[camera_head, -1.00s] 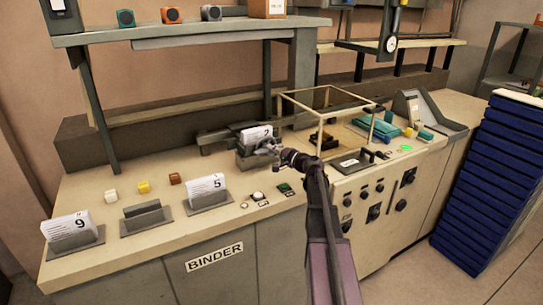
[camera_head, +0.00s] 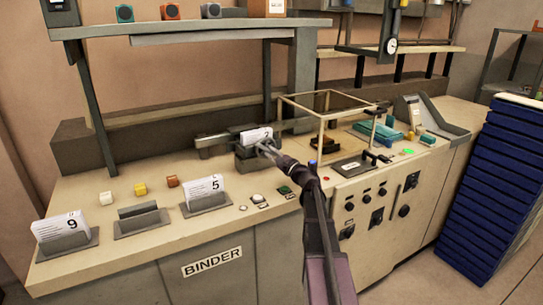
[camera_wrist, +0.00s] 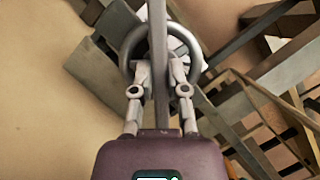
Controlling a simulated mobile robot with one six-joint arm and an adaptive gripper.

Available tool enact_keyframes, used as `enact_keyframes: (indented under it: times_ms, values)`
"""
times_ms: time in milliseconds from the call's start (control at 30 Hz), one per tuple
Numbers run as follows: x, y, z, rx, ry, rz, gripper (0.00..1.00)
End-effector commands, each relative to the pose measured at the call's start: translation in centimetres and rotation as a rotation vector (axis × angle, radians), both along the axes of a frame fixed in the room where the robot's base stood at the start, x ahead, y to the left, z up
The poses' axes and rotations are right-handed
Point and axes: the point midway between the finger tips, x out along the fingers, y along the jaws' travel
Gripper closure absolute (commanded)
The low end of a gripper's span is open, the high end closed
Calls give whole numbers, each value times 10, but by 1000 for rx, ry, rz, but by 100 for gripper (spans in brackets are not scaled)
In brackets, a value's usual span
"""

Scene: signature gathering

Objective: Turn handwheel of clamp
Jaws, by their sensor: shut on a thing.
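The clamp (camera_head: 246,161) stands on the bench left of the glass-framed box, holding a white card block marked 2 (camera_head: 255,136). The clamp's handwheel is a grey ring (camera_wrist: 125,50) in the wrist view, with a straight grey bar (camera_wrist: 158,50) crossing its middle. My gripper (camera_wrist: 160,75) is shut on the handwheel, its two fingers at the ring's near side, one either side of the bar. In the head view my gripper (camera_head: 264,148) reaches the clamp's front and hides the handwheel there.
Card holders marked 9 (camera_head: 64,230) and 5 (camera_head: 204,190) and an empty holder (camera_head: 140,218) stand at left. The framed box (camera_head: 318,118) stands close right of my arm. A shelf (camera_head: 185,28) overhangs behind.

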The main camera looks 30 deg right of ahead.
Motion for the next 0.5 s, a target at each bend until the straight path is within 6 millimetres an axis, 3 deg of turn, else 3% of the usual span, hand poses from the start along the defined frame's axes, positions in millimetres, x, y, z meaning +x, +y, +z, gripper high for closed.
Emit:
enact_keyframes:
  times_ms: [433, 467, 500]
  values:
    - [2, -1, 1, 17, -2, 1, 100]
    - [2, -1, 1, 16, -2, 0, 71]
    - [2, -1, 1, 16, -1, 0, 59]
